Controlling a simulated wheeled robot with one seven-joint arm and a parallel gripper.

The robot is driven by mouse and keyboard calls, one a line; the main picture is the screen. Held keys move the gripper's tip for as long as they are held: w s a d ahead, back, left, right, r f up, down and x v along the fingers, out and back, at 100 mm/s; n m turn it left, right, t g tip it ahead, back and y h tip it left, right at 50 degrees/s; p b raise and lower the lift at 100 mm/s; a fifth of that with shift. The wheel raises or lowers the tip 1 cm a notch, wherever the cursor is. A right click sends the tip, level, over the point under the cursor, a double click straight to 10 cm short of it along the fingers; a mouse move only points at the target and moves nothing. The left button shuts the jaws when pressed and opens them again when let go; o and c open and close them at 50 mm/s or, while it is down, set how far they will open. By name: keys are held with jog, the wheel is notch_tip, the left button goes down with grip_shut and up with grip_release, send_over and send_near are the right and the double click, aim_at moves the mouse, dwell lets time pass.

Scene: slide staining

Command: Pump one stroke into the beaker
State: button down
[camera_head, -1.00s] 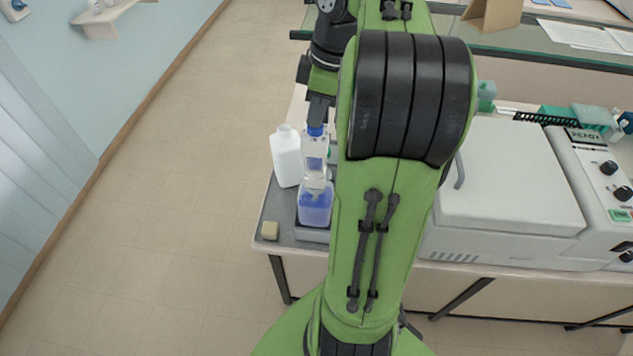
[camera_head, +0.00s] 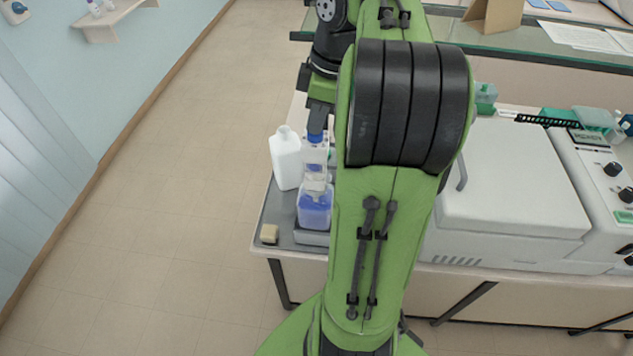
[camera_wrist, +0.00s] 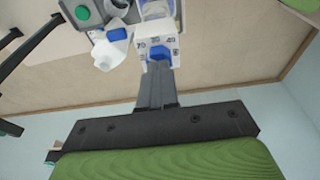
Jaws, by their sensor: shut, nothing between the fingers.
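The bottle-top pump has a clear bottle of blue liquid (camera_head: 314,212) below and a pale, graduated pump head with a blue top (camera_head: 315,137). It stands at the bench's left end. In the wrist view, the numbered pump head (camera_wrist: 157,42) and its blue top lie right at my fingertips. My gripper (camera_head: 318,124) is shut and empty, pointing down onto the blue top; it also shows in the wrist view (camera_wrist: 156,70). It appears to touch the top.
A white bottle (camera_head: 286,160) stands just left of the pump. A large white machine (camera_head: 510,185) fills the bench to the right. The floor at left is clear.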

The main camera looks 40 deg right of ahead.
jog(key=shift+f, duration=0.1)
jog(key=shift+r+p, duration=1.7)
notch_tip(320, 180, up, 5)
jog(key=p, duration=0.4)
